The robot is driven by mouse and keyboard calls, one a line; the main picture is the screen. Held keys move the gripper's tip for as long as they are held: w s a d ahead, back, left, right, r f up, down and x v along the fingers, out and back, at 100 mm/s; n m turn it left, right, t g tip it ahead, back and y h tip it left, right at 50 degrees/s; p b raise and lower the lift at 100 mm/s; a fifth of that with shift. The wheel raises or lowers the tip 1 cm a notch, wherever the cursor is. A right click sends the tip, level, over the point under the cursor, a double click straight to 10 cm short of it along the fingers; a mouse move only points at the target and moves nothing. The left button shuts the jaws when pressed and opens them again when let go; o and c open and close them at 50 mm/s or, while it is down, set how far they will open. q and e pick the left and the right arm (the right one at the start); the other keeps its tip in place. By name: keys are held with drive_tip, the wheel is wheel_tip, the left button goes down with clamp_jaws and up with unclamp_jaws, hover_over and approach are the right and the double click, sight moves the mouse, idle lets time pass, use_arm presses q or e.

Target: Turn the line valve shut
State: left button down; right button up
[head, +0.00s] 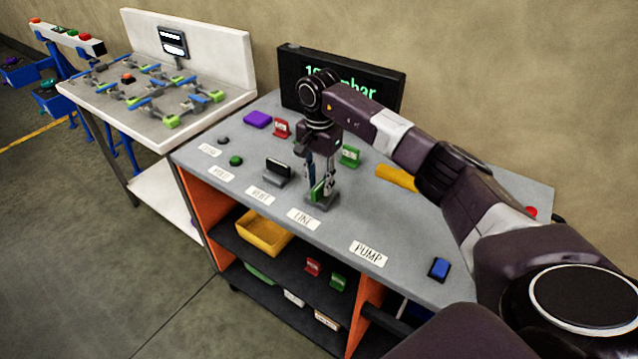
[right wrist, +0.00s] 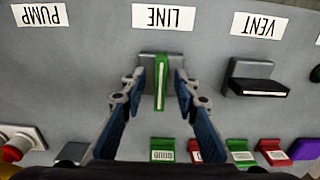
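The line valve has a green handle with a pale top strip on a grey base, beside the LINE label. It shows in the right wrist view (right wrist: 161,84) and the head view (head: 317,194). Its handle points toward the label, crosswise to the row of labels. My right gripper (head: 321,180) is down over the valve. In the right wrist view its two fingers (right wrist: 160,80) stand on either side of the handle, with a gap on each side. The fingers are open and not clamped on the handle. My left gripper is not in view.
The vent valve (head: 277,170), with a black handle along the label row, stands to the left. A display (head: 300,75) at the back is partly hidden by my arm.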

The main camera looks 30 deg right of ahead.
drive_tip(key=shift+f, duration=1.05)
drive_tip(key=shift+c, duration=0.5)
clamp_jaws()
